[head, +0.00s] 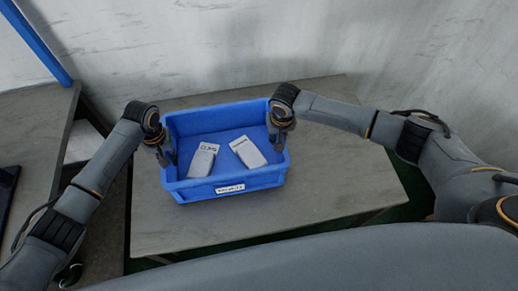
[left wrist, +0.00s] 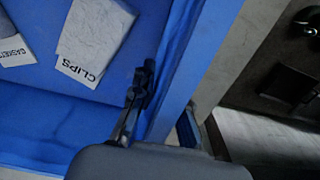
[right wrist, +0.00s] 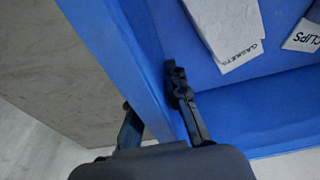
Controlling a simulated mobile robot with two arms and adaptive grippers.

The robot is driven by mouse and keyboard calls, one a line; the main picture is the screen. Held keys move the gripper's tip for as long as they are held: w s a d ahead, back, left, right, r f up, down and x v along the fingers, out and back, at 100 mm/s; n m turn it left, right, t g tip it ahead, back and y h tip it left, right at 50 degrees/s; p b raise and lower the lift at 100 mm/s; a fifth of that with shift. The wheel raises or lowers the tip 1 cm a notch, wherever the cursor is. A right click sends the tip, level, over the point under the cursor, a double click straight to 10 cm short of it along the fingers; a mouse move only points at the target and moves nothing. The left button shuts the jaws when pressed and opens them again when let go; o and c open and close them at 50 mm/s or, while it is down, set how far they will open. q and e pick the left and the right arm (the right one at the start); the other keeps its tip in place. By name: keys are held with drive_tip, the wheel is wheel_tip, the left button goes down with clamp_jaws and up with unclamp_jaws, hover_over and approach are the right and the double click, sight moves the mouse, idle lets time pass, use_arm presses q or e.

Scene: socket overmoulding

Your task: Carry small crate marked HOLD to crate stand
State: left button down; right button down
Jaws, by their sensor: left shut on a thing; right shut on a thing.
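A blue crate (head: 230,185) with a white label on its front wall is at the middle of the head view, over a grey table. The label is too small to read surely. My left gripper (head: 165,152) is shut on the crate's left wall, one finger inside and one outside, as the left wrist view (left wrist: 163,112) shows. My right gripper (head: 281,133) is shut on the right wall the same way, seen in the right wrist view (right wrist: 155,108). Inside lie two pale bags, CLIPS (left wrist: 92,40) and GASKETS (right wrist: 228,30). I cannot tell whether the crate touches the table.
The grey table (head: 340,160) has bare room right of the crate and in front of it. Another grey surface (head: 40,130) with a blue upright stands at the left, across a gap. Pale walls close off the back.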

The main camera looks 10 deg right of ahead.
use_arm(q)
drive_tip(key=shift+f, duration=0.45)
use_arm(e)
drive_tip(key=shift+f, duration=0.45)
use_arm(q)
drive_tip(key=c, duration=1.3)
unclamp_jaws()
drive_tip(key=shift+r, duration=0.15)
drive_tip(key=shift+c, duration=0.2)
use_arm(e)
drive_tip(key=c, duration=1.3)
unclamp_jaws()
drive_tip(key=shift+r, duration=0.15)
drive_tip(key=shift+c, duration=0.2)
use_arm(q)
wheel_tip(320, 180, up, 12)
drive_tip(key=shift+f, duration=0.1)
use_arm(e)
drive_tip(key=shift+r, duration=0.1)
drive_tip(key=r, duration=0.4)
drive_tip(key=s+r, duration=0.1)
drive_tip(key=r, duration=0.6)
drive_tip(key=shift+s+r, duration=0.35)
drive_tip(key=shift+s, duration=0.05)
